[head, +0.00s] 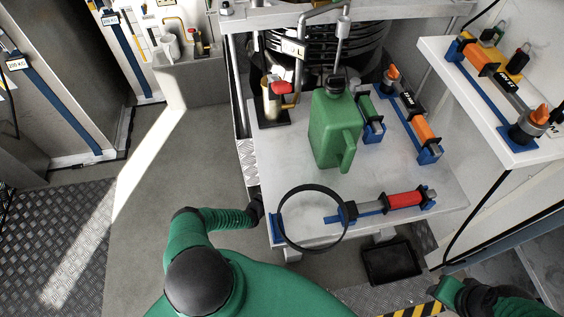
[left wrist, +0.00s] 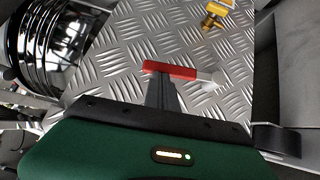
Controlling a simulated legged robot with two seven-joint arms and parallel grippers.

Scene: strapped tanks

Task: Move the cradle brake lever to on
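In the left wrist view a red-handled lever (left wrist: 172,71) with a pale grey end lies across a diamond-plate surface; I take it to be the cradle brake lever. My left gripper (left wrist: 162,84) points at it, its narrow dark fingers overlapping the red grip in the picture. I cannot tell whether they touch or hold it. In the head view my left gripper (head: 256,208) is at the left edge of the white table, and that lever is not clearly visible there. My right gripper (head: 490,299) is at the lower right, away from the table, its fingers unclear.
A black tray (head: 392,263) lies below. A yellow fitting (left wrist: 212,14) and a shiny black cylinder (left wrist: 58,45) flank the plate. Floor at left is clear.

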